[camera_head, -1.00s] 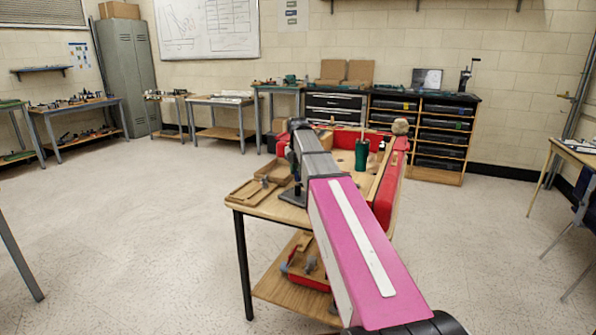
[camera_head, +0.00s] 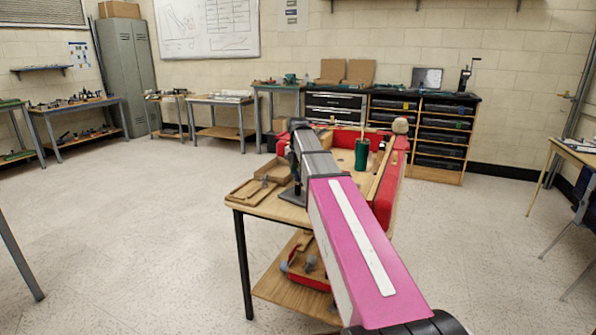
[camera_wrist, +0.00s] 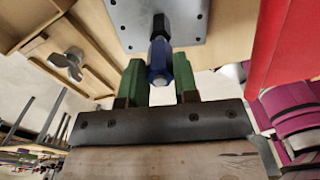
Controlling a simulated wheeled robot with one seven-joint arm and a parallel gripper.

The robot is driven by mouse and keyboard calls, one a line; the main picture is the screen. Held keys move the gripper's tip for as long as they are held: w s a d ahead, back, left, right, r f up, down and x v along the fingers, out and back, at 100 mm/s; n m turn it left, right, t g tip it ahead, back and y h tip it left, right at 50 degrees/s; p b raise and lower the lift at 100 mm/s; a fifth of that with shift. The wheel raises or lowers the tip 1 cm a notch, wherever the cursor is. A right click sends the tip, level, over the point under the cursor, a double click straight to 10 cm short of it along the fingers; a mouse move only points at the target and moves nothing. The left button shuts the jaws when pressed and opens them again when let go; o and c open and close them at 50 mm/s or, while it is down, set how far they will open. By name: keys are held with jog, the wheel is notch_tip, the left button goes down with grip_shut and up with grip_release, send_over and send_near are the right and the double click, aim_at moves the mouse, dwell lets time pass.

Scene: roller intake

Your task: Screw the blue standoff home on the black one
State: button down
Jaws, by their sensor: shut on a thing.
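The blue standoff (camera_wrist: 158,64) is a hexagonal post with a pale round end toward the wrist camera. It stands in line with the black standoff (camera_wrist: 160,26), its far end meeting the black one. Whether a gap is left at the joint is too small to tell. The black standoff rises from a grey plate (camera_wrist: 190,20) with bolt holes. My gripper (camera_wrist: 159,69) has green fingers on both sides of the blue standoff and is shut on it.
A wing-headed grey part (camera_wrist: 68,64) lies in a wooden tray at left in the wrist view. A red surface (camera_wrist: 291,45) stands close at right. In the head view, a green cup (camera_head: 362,155) stands on the bench behind my arm, and wooden trays (camera_head: 250,192) lie left.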

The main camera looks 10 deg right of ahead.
jog(key=shift+f, duration=0.6)
dwell(0.3)
jog(key=m, duration=0.3)
jog(key=shift+m, duration=0.9)
jog(key=m, duration=0.3)
jog(key=shift+m, duration=0.7)
